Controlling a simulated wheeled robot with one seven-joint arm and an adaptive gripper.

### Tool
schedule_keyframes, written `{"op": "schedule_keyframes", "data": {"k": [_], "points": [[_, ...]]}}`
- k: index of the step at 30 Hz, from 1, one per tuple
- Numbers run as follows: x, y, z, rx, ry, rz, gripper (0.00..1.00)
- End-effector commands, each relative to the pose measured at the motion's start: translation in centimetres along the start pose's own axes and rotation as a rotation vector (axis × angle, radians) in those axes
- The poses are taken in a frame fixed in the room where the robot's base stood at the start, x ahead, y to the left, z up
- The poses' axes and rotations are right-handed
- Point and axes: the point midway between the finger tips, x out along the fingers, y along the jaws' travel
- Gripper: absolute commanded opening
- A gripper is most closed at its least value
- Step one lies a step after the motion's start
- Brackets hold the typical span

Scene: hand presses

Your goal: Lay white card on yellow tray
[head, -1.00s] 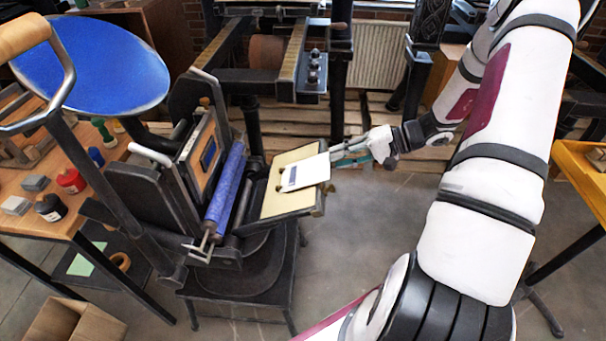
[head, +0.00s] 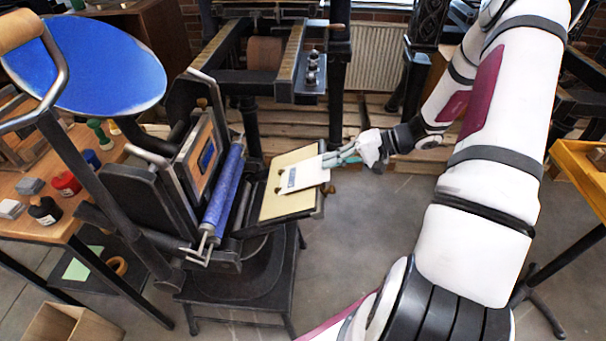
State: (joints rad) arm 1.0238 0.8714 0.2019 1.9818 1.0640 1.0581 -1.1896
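A white card (head: 304,175) with a small dark mark lies on the cream bed (head: 272,205) of the hand press. My gripper (head: 331,160) is at the card's right edge, its fingers reaching it from the right. It is too small to tell whether the fingers are parted or closed on the card. The yellow tray (head: 580,177) is at the right edge of the head view, partly cut off, with a raised rim. It is well to the right of my gripper, beyond my arm.
The press has a blue roller (head: 224,190) and a large blue disc (head: 90,65) to the left of the bed. A wooden table (head: 60,225) with ink bottles stands at the left. Another press stands behind. Floor is clear between the press and my arm.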

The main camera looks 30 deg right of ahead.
Motion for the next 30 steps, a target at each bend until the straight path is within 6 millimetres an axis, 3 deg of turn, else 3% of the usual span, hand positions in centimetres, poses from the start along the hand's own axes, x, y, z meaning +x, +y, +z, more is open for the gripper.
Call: {"op": "schedule_keyframes", "data": {"k": [30], "points": [[-3.6, -0.3, 0.0, 0.0, 0.001, 0.0, 0.0]]}}
